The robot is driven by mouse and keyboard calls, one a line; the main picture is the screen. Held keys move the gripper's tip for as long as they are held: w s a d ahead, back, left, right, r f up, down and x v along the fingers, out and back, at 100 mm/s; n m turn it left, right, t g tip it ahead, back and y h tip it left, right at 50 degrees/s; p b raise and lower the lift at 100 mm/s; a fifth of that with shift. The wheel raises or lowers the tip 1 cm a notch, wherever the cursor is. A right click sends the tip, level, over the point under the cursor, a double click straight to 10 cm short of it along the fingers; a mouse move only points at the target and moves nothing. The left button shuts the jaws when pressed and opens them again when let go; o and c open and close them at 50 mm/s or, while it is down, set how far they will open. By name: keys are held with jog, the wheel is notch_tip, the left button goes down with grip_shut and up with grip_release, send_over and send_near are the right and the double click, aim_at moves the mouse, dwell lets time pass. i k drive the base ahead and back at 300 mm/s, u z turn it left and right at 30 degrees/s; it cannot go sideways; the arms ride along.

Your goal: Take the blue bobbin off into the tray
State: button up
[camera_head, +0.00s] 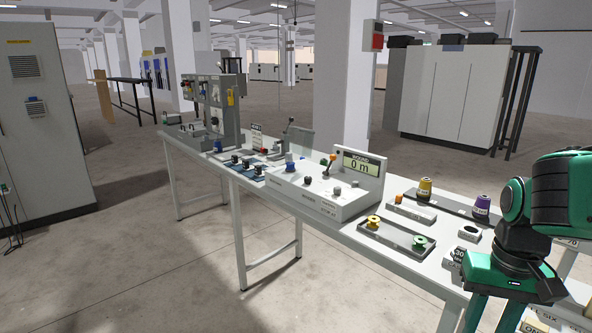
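A long grey tray (398,239) on the table holds a yellow bobbin (374,221) and a green bobbin (419,241). My gripper (493,318) points down at the lower right, in front of the table's near edge. Its green fingers are apart with nothing seen between them; their tips are cut off by the frame.
The white console (332,206) with knobs stands mid-table, left of the tray. Yellow (425,188) and purple (482,206) spools stand behind the tray. The tall grey machine (213,107) is at the table's far end. The floor in front is clear; a grey cabinet (45,110) stands left.

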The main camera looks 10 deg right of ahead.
aim_at(290, 166)
jog(key=u, duration=0.1)
jog(key=i, duration=1.5)
jog(key=u, duration=0.6)
jog(key=i, duration=0.45)
jog(key=u, duration=0.15)
